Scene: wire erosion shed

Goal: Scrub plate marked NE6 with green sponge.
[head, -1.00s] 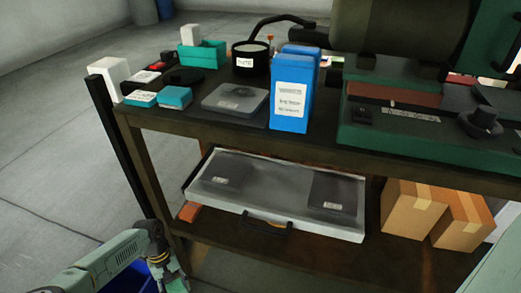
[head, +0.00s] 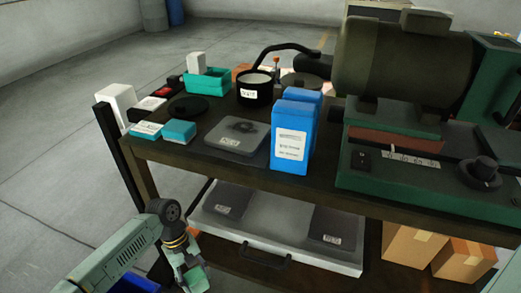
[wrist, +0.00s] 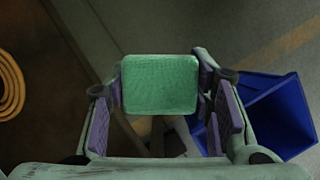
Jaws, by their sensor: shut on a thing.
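My gripper (wrist: 160,98) is shut on a green sponge (wrist: 160,82) in the wrist view, with purple finger pads on both sides. In the head view my arm is at the lower left, beside the bench, and the sponge cannot be seen there. A grey square plate (head: 236,137) with a dark smudge and a small label lies on the bench top. Two darker square plates with labels, one at left (head: 229,197) and one at right (head: 337,228), lie in a pulled-out drawer. I cannot read which label says NE6. My gripper is apart from all three plates.
Blue cartons (head: 292,135) stand right of the bench-top plate. A black pot (head: 256,90), a teal bin (head: 208,85) and small boxes stand behind it. A large green machine (head: 410,160) fills the right. Cardboard boxes (head: 405,245) sit below. A blue bin (wrist: 275,115) shows in the wrist view.

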